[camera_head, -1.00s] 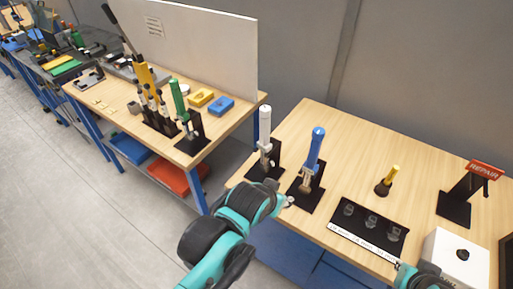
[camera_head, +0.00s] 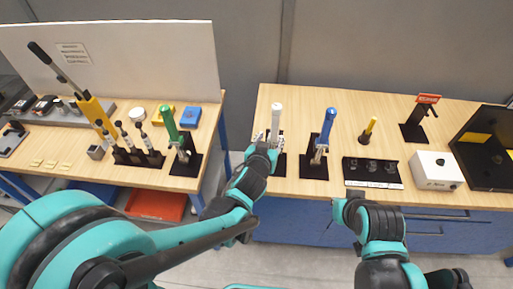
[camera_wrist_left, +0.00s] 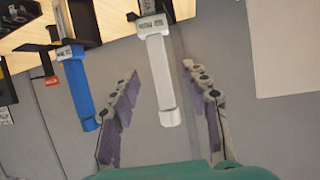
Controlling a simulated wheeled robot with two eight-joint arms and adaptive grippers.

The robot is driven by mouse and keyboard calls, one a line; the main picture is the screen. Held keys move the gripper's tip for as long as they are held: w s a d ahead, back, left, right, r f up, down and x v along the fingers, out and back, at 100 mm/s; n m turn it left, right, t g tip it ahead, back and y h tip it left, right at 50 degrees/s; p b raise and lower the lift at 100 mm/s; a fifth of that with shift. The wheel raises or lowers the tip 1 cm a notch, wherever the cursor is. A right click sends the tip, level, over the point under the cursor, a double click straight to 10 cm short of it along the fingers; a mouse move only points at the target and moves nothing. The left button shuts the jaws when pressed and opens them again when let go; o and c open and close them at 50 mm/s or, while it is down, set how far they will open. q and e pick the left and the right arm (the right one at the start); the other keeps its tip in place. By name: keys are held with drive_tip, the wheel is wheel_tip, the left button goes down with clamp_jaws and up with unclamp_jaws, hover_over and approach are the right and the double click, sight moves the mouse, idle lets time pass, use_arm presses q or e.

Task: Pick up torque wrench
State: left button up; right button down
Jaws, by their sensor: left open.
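Several upright handled tools stand in black holders; I cannot tell by label which is the torque wrench. The white-handled tool (camera_head: 276,118) stands on the right table, and the blue-handled tool (camera_head: 326,128) stands to its right. My left gripper (camera_head: 267,140) is at the white-handled tool. In the left wrist view the gripper (camera_wrist_left: 165,105) is open, with the white handle (camera_wrist_left: 160,72) in line between its two fingers and no contact visible. The blue handle (camera_wrist_left: 77,85) is outside the fingers. My right gripper (camera_head: 338,208) is near the table's front edge, its fingers not clear.
The left table holds a green-handled tool (camera_head: 170,124). A gap separates the tables.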

sight(274, 130)
use_arm(q)
drive_tip(key=shift+w+f, duration=0.1)
drive_tip(key=shift+w, duration=0.2)
drive_tip(key=x, duration=0.2)
drive_tip(key=b+x, duration=0.1)
drive_tip(key=x, duration=0.3)
drive_tip(key=shift+w+d+r, duration=0.25)
drive_tip(key=shift+w+r, duration=0.05)
drive_tip(key=shift+w, duration=0.1)
drive_tip(key=shift+w+d+f+b, duration=0.1)
drive_tip(key=shift+w+f+b, duration=0.05)
drive_tip(key=shift+w+b, duration=0.2)
drive_tip(key=shift+s, duration=0.1)
drive_tip(key=shift+c, duration=1)
clamp_jaws()
